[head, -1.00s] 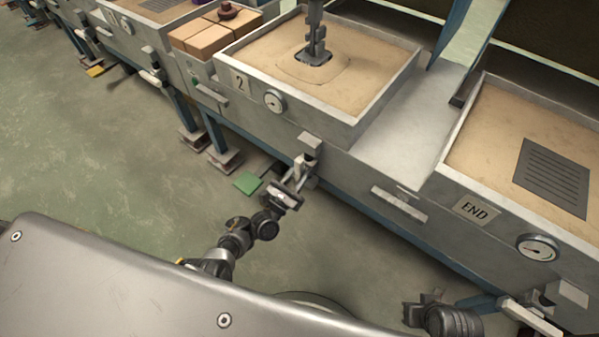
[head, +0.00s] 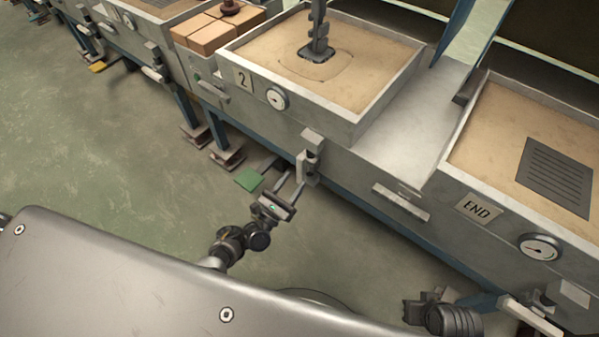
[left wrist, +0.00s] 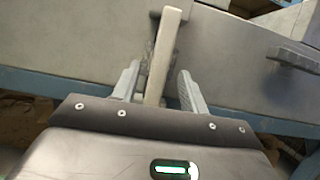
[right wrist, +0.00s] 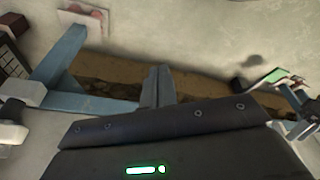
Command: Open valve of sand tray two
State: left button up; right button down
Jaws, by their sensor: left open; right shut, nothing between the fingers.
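Sand tray two (head: 398,88) is the grey, sand-filled box with the "2" plate (head: 243,80) and a round gauge (head: 277,98). Its valve (head: 313,140) is on the front face below the tray, with a pale lever (head: 303,168) hanging down. My left gripper (head: 292,180) is open at the lever, coming from below. In the left wrist view the lever (left wrist: 165,50) stands between the two spread fingers (left wrist: 158,85), with gaps showing on both sides. My right gripper (right wrist: 158,85) is shut and empty, low at the right in the head view (head: 410,312).
The END tray (head: 480,208) at right has its own gauge (head: 540,247) and pale lever (head: 530,315), near my right gripper. A metal tool (head: 318,35) stands in tray two's sand. Brown blocks (head: 210,35) sit left of it.

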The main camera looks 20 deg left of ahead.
pick_arm(q)
jog(key=v, duration=0.5)
jog(key=shift+s+a+f, duration=0.15)
jog(key=shift+s, duration=0.2)
pick_arm(e)
jog(key=shift+r, duration=0.75)
jog(key=shift+s+d+f, duration=0.1)
jog(key=shift+s+f, duration=0.05)
jog(key=shift+f, duration=0.05)
